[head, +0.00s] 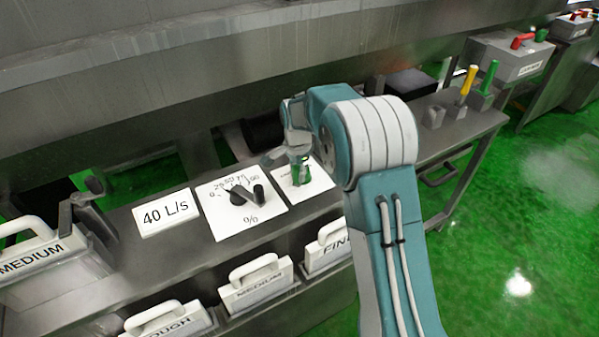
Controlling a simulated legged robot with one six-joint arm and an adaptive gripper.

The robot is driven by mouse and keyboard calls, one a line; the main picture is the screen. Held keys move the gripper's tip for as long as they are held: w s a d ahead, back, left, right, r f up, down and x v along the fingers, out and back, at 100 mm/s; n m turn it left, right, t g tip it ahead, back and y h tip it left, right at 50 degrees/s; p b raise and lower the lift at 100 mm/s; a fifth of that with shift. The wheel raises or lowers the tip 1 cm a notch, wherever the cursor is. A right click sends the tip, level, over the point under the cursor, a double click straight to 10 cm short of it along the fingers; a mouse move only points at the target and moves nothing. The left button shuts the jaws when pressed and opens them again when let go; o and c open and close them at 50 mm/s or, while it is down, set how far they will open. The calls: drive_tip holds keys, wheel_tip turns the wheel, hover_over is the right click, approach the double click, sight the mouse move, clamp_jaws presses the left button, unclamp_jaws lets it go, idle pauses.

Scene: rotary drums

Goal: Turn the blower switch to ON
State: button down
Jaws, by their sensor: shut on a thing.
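The white switch plate (318,182) lies on the grey bench, right of the dial plate. A small green switch (301,176) stands on it, taken to be the blower switch; its lettering is mostly hidden or too small to read. My gripper (290,160) comes down over the switch from above and is shut on its upper part. My wrist and arm cover the area to the right of it.
A percent dial plate (233,215) with a black lever lies just left, beside a "40 L/s" sign (164,213). White handled boxes (257,286) line the front. Yellow and green levers (467,82) stand at the bench's far right. A metal drum wall rises behind.

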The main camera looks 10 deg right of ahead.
drive_tip(key=shift+s+a+f, duration=0.15)
drive_tip(key=shift+f, duration=0.05)
drive_tip(key=shift+c, duration=2)
unclamp_jaws()
drive_tip(key=shift+a, duration=0.15)
drive_tip(key=shift+r, duration=0.1)
drive_tip(key=shift+r, duration=0.15)
drive_tip(key=r, duration=1.1)
drive_tip(key=shift+w, duration=0.2)
drive_tip(key=shift+r, duration=0.3)
